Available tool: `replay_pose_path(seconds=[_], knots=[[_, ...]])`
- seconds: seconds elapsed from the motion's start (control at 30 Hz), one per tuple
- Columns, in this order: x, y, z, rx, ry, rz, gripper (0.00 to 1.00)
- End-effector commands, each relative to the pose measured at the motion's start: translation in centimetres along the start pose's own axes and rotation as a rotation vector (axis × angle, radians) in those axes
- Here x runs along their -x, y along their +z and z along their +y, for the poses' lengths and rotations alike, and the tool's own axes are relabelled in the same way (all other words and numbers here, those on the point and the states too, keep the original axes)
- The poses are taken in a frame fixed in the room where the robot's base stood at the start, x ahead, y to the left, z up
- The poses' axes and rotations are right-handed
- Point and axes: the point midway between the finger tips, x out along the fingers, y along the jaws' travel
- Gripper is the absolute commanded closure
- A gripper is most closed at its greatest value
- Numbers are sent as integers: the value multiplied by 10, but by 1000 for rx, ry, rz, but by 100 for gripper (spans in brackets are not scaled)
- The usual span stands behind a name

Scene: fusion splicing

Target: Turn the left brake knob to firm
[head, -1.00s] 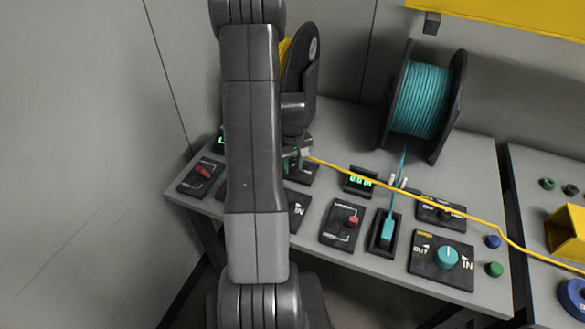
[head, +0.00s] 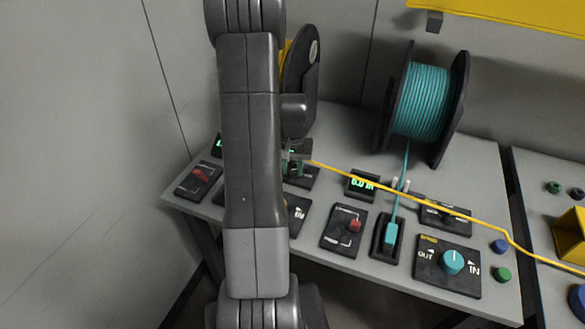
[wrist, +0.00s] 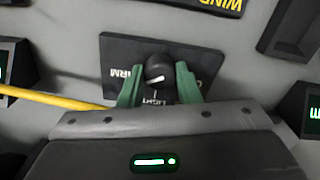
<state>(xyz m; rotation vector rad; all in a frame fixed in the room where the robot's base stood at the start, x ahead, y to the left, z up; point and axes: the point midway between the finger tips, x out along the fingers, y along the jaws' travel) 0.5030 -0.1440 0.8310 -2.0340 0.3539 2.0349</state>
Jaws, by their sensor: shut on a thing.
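The left brake knob (wrist: 159,70) is small and black with a white pointer line, on a dark plate (wrist: 121,48). In the wrist view its plate reads upside down, with FIRM at the left, LIGHT below and a partly hidden word at the right. The pointer points left and slightly down, close to FIRM. My gripper (wrist: 159,84) has its green fingers on both sides of the knob and is shut on it. In the head view my gripper (head: 297,163) is at the plate (head: 303,179), below the black reel; the knob is mostly hidden there.
A yellow fibre (head: 420,203) runs right from beside my gripper. A teal spool (head: 422,100) stands behind a teal connector (head: 391,236) in its holder. A teal winding knob (head: 453,261) and a red slider (head: 355,225) sit at the front. My arm hides the table's left middle.

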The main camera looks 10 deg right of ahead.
Motion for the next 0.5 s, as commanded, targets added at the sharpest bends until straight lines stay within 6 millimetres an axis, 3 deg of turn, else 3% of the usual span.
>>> replay_pose_path(seconds=[0.37,0.4,0.5], knots=[[1,-1,0,-4,0,3,93],[1,-1,0,-4,0,3,62],[1,-1,0,-4,0,2,48]])
